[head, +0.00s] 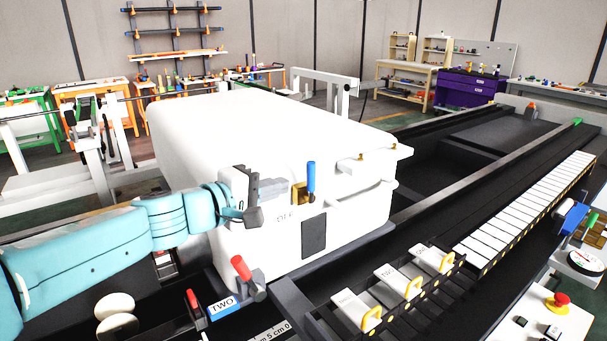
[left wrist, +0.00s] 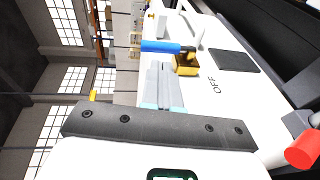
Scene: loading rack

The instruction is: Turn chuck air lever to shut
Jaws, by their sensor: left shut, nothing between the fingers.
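A lever with a blue handle (head: 311,177) and a brass valve body (head: 299,194) sits on the end of the large white housing (head: 230,130). The handle stands upright in the head view, above dark lettering that reads like OFF. My left gripper (head: 283,186) is shut and empty, just left of the valve. In the left wrist view the shut fingers (left wrist: 160,68) point at the blue handle (left wrist: 160,46), close to it and to the brass body (left wrist: 186,66). I cannot tell whether they touch. My right gripper is not in view.
A red-handled lever (head: 241,268) stands below my left gripper, near a blue TWO label (head: 223,307). Another blue handle (head: 571,219) and a gauge (head: 586,261) are at the right edge. A red button (head: 558,301) is at lower right. Yellow-handled blocks (head: 398,283) line the rack.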

